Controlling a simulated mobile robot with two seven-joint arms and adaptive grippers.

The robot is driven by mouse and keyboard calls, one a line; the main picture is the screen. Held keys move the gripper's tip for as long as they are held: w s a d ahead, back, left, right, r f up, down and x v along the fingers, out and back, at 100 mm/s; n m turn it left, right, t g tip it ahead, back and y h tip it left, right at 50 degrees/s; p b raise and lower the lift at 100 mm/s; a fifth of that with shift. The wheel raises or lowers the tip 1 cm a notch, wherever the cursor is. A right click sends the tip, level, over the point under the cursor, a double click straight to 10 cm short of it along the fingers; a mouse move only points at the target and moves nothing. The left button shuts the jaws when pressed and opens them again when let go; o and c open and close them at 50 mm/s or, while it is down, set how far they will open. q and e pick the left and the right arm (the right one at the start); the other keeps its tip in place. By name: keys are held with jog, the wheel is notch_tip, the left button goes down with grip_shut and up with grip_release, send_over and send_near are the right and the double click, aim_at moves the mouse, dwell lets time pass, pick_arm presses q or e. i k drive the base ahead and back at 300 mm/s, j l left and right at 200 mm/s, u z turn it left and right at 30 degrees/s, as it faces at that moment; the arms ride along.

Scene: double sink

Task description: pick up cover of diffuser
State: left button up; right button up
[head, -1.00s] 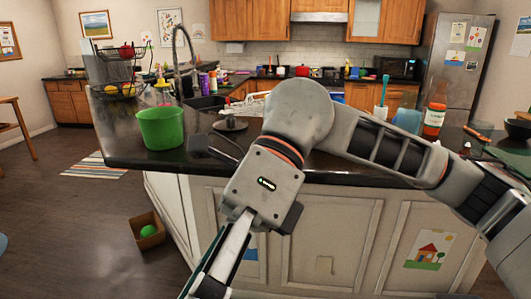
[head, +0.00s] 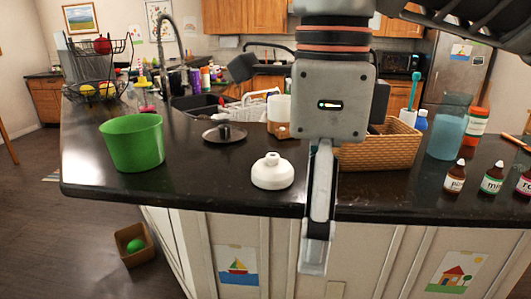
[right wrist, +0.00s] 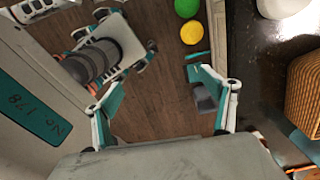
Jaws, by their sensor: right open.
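A white dome-shaped cover with a short spout (head: 272,172) stands upright on the dark counter near its front edge. The white and wood-toned diffuser body (head: 279,115) stands behind it, partly hidden by my arm. My right gripper (head: 315,255) hangs just in front of the counter edge, to the right of the cover and apart from it. In the right wrist view the right gripper (right wrist: 158,92) is open, with only floor between its fingers. The cover (right wrist: 283,6) shows cut off at the top right there. My left gripper is not in view.
A wicker basket (head: 375,150) is right of the cover, with small dropper bottles (head: 492,178) further right. A green bucket (head: 133,142) and a dark knobbed disc (head: 224,134) are to the left.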

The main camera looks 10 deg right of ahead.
aim_at(272, 171)
jog(key=i, duration=0.85)
